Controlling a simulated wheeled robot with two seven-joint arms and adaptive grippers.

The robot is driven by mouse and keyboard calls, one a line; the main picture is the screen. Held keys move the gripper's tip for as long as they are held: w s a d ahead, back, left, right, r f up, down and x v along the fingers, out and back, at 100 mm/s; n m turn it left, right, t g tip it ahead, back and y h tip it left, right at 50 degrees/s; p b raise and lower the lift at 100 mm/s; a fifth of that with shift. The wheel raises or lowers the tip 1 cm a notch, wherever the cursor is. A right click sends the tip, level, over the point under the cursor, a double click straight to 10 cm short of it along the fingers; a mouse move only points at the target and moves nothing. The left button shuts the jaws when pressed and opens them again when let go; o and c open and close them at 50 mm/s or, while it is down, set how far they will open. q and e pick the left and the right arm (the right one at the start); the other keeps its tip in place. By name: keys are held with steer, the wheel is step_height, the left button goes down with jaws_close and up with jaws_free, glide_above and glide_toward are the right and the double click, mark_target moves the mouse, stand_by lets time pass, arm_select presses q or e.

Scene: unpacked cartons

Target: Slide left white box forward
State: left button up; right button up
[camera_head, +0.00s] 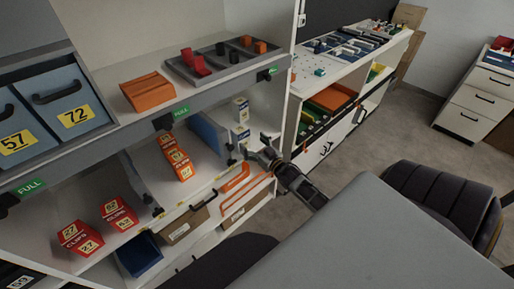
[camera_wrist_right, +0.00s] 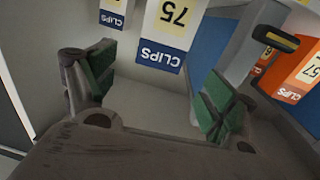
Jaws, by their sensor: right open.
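Two white boxes with yellow and blue markings are on the shelf in the head view, one farther back (camera_head: 240,103) and one lower and nearer (camera_head: 240,135). My right gripper (camera_head: 256,147) is open just in front of the nearer one. In the right wrist view the gripper (camera_wrist_right: 155,95) has its green-padded fingers apart and empty. A white box marked 75 CLIPS (camera_wrist_right: 170,25) appears upside down beyond the gap between them. Part of another white box (camera_wrist_right: 116,12) shows at the top, to its left. My left gripper is out of view.
A blue divider (camera_head: 207,132) stands left of the white boxes; orange boxes (camera_head: 180,165) sit farther left. Red boxes (camera_head: 120,215) are at the lower left. Above is a shelf with a grey tray (camera_head: 220,60). A dark chair (camera_head: 440,200) stands at right.

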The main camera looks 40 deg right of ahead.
steer(key=shift+s, duration=1.25)
